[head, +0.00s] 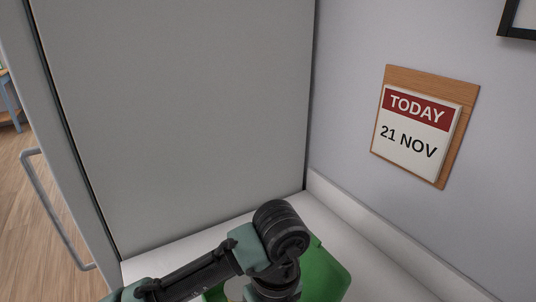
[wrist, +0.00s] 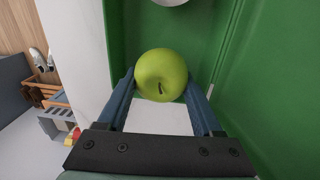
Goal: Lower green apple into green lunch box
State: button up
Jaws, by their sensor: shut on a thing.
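The green apple (wrist: 160,74) is between the two blue fingers of my gripper (wrist: 160,84), which is shut on it, in the wrist view. The green lunch box (wrist: 268,72) surrounds the apple in that view, with green to its left, behind it and to its right. I cannot tell how far the apple is above the box's floor. In the head view, the lunch box (head: 326,275) stands on the white counter, mostly hidden behind my arm. The apple and my fingers are hidden there.
A pale round thing (wrist: 170,2) is cut off at the wrist view's top edge. A grey panel (head: 180,110) rises behind the counter (head: 365,265). A calendar (head: 418,122) hangs on the right wall. A wooden crate (wrist: 52,92) shows far left, beyond the counter.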

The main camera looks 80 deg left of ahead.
jog(key=shift+f+b, duration=2.2)
jog(key=shift+f, duration=0.35)
dwell(1.0)
jog(key=o, duration=1.5)
jog(key=r+p, duration=0.1)
jog(key=r, duration=0.7)
jog(key=w+r+p, duration=0.1)
jog(key=r, duration=0.4)
jog(key=shift+a+p, duration=0.2)
jog(key=shift+p, duration=0.15)
